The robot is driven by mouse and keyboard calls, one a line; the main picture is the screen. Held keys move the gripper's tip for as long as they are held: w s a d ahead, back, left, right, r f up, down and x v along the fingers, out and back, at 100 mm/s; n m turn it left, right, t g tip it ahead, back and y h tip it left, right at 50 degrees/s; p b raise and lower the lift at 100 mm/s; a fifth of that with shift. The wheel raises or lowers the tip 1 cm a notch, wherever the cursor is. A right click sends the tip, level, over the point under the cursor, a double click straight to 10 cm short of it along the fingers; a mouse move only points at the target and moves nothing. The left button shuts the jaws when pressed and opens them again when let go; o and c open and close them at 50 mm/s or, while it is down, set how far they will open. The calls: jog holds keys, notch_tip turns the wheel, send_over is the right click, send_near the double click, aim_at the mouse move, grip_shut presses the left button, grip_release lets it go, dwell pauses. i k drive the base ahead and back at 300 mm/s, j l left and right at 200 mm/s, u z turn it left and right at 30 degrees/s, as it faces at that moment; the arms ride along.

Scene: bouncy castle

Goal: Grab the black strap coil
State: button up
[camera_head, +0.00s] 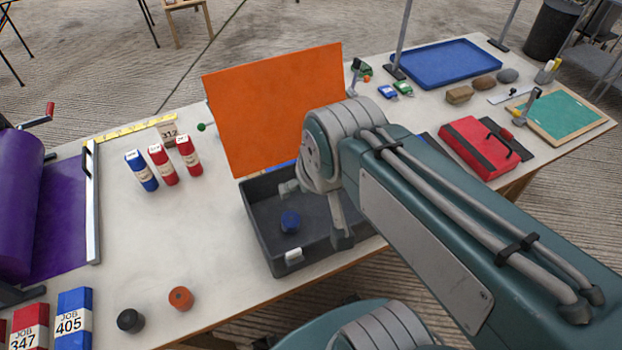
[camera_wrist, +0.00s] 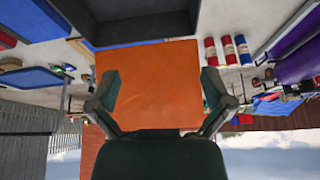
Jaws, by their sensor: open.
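The black strap coil (camera_head: 131,320) lies on the near left part of the white table in the head view, beside an orange coil (camera_head: 181,298). I cannot make it out in the wrist view. My gripper (camera_wrist: 160,88) is open in the wrist view, its two fingers apart with the orange panel (camera_wrist: 155,65) beyond them and nothing seen held. In the head view my arm crosses in front of the dark open case, well to the right of the black coil. My fingertips are not clear there.
A dark case (camera_head: 262,232) with an upright orange panel (camera_head: 262,105) holds a blue coil (camera_head: 290,221). Job-labelled boxes (camera_head: 74,316) stand left of the black coil. The table between cylinders and coils is clear.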

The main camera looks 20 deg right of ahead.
aim_at(130, 321)
jog(key=u, duration=1.75)
jog(key=i+j+z, duration=0.4)
jog(key=j+z, duration=0.15)
jog(key=j, duration=0.15)
